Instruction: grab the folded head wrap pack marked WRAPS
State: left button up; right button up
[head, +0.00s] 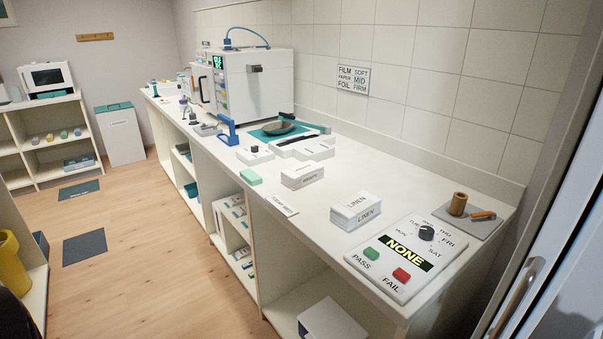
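A white folded pack (302,175) sits on the long white counter, left of the LINEN pack. The small lettering on it is blurred but looks like WRAPS. A similar white pack clearly marked LINEN (356,211) lies to its right and nearer the counter's right end. The two packs are apart, with bare counter between them. Neither of my grippers shows in the head view.
A green block (251,177) and a small card (283,206) lie near the wraps pack. A panel reading NONE (407,252), with green and red buttons, sits at the counter's right end. A white machine (254,83) stands farther back. Wooden floor (150,270) is open at left.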

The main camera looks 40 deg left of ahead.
aim_at(296, 177)
jog(key=i+j+z, duration=0.2)
jog(key=j, duration=1.7)
jog(key=i+j+z, duration=0.2)
jog(key=j, duration=1.8)
jog(key=i+j+z, duration=0.2)
jog(key=j, duration=1.75)
